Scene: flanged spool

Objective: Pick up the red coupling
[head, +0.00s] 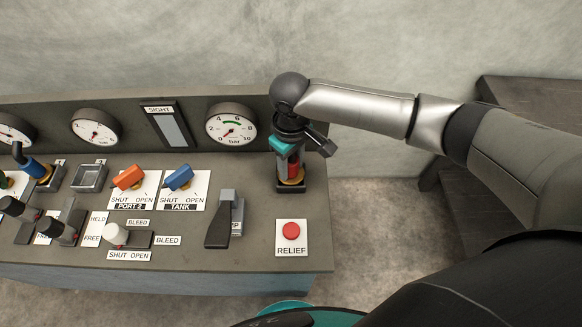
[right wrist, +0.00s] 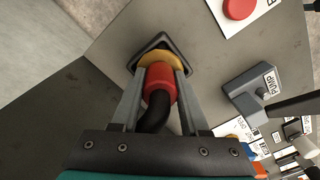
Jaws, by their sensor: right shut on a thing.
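The red coupling (head: 294,169) stands at the right end of the console, with a black hose (right wrist: 154,117) at its end. In the right wrist view, the red coupling (right wrist: 159,82) sits against a yellow ring (right wrist: 160,58) on a dark square base (right wrist: 138,56). My right gripper (head: 290,172) reaches down from above and is shut on the red coupling. In the right wrist view its fingers (right wrist: 160,78) lie on both sides of it. The gripper partly hides the coupling in the head view. My left gripper is not in view.
The red RELIEF button (head: 291,230) lies just in front of the coupling's base. A grey PUMP lever (head: 225,218) stands to its left. A pressure gauge (head: 231,126) and the sight glass (head: 169,128) are on the back panel. A blue TANK handle (head: 178,178) is further left.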

